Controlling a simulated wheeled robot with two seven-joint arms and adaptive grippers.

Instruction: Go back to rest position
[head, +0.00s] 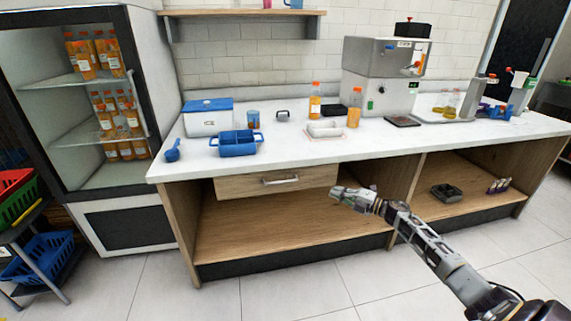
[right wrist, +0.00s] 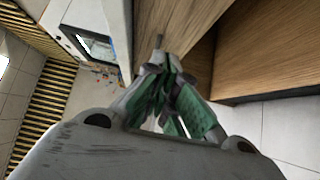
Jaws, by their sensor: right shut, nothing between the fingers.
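My right gripper (head: 340,194) reaches in from the lower right in the head view, in front of the counter and just below the right end of the drawer (head: 276,181). The drawer has a metal handle (head: 281,180) and looks shut. In the right wrist view my right gripper (right wrist: 160,60) has its fingers together with nothing between them, beside the wooden counter front (right wrist: 180,30). My left gripper is not in view.
The counter (head: 290,150) holds a blue caddy (head: 237,146), a cooler box (head: 208,122), bottles (head: 354,108) and a juicer machine (head: 385,78). A fridge (head: 140,75) with several orange bottles stands at left. The floor (head: 330,285) in front is clear.

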